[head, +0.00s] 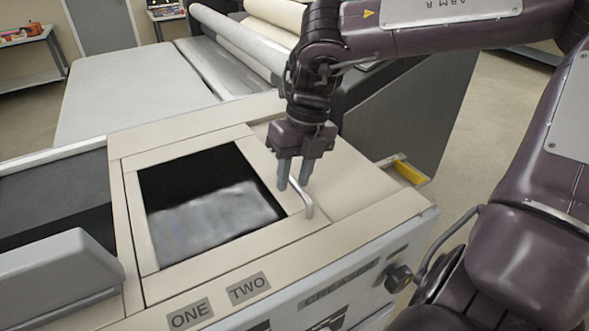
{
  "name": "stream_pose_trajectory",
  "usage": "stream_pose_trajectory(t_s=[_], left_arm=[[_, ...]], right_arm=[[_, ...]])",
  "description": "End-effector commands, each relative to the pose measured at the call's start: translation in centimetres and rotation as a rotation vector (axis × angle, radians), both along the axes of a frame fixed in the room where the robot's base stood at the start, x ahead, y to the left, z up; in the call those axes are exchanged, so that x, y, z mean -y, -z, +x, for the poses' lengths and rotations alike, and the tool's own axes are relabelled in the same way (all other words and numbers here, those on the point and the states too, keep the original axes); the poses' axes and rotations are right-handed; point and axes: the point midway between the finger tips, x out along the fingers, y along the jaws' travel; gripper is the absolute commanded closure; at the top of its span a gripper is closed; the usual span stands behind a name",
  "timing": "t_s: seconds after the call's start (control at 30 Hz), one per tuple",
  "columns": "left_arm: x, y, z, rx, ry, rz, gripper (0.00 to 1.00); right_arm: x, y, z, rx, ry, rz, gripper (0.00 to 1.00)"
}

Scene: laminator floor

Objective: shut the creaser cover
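The creaser is the long beige machine whose front carries the label CREASER (338,284). A beige-framed panel with a dark window (215,205) lies flat in its top; I take this to be the cover, but cannot tell how far it is shut. A bent metal handle (306,207) stands at the panel's right side. My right gripper (293,186) points down at the handle's far end, its two fingers parted. The fingertips look close to the bar or around it; contact is unclear. My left gripper is not in view.
A grey rounded housing (60,272) sits left of the panel beside a dark recess. Labels ONE (190,313) and TWO (248,288) mark the front edge. A black knob (398,278) and a yellow part (409,172) stick out at right. Large rollers (238,38) stand behind.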

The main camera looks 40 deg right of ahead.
Motion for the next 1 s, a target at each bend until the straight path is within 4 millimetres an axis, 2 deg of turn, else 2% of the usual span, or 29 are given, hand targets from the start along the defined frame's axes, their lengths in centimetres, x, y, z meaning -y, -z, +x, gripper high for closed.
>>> stream_pose_trajectory(t_s=[0.17,0.4,0.6,1.0], left_arm=[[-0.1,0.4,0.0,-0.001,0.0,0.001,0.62],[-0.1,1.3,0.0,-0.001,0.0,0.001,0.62],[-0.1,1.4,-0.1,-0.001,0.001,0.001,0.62],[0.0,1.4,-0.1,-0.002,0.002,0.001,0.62]], right_arm=[[0.3,-1.0,0.1,0.003,0.001,-0.004,0.67],[0.9,-5.0,-0.1,0.005,0.001,-0.005,0.67],[1.2,-7.3,-0.2,0.001,-0.001,-0.002,0.67],[1.2,-7.7,-0.2,0.0,-0.002,-0.001,0.67]])
